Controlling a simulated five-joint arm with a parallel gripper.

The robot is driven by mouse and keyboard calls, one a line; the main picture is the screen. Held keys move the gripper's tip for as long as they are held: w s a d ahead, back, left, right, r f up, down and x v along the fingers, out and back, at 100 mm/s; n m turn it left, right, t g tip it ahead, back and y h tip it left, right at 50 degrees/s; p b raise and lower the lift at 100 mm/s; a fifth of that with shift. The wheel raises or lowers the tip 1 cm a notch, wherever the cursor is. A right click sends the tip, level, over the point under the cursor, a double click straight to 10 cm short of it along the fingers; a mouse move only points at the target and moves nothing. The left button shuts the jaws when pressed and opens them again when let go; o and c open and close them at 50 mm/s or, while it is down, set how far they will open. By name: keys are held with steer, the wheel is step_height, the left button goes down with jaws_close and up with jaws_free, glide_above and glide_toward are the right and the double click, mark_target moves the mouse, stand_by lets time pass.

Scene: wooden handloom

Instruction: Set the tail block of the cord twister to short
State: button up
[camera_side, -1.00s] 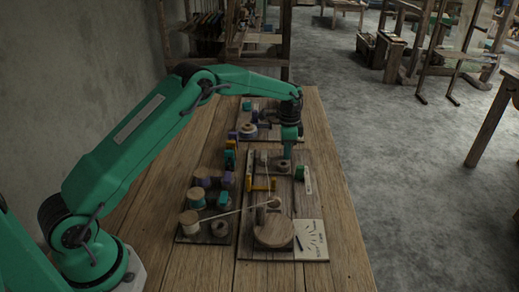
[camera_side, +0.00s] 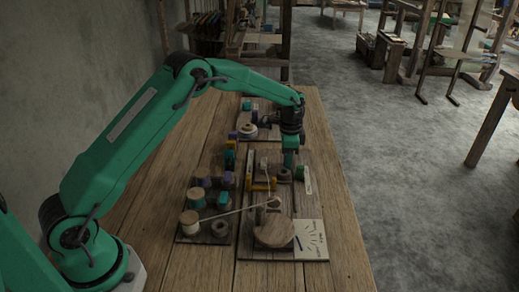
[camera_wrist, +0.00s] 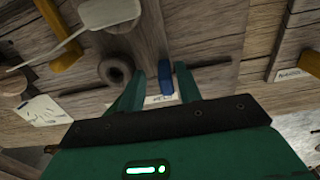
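My gripper (camera_side: 289,166) points down over the far part of the cord twister board (camera_side: 250,222), beside a small dark ring (camera_side: 284,175). In the wrist view my gripper (camera_wrist: 160,90) is open, its two green fingers apart. A small blue block (camera_wrist: 166,78) stands between the fingertips, closer to the right finger; contact is unclear. A dark slot (camera_wrist: 207,63) runs beside the block. A pale label (camera_wrist: 160,100) lies partly hidden between the fingers; I cannot read it. The ring also shows left of the fingers (camera_wrist: 115,70). I cannot make out the blue block in the side view.
A green block (camera_side: 302,173) sits right of my gripper near a pale strip (camera_side: 308,185). A round wooden disc (camera_side: 274,232) and a marked card (camera_side: 312,240) are at the near end. Spools (camera_side: 196,199) stand left. A yellow piece (camera_side: 262,184) is close by. Bare table lies right.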

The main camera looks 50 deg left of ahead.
steer(key=shift+a+r, duration=0.1)
steer(key=shift+w+r, duration=0.1)
steer(key=shift+r, duration=0.4)
step_height(320, 180, up, 6)
steer(key=shift+f, duration=0.1)
steer(key=shift+r, duration=0.4)
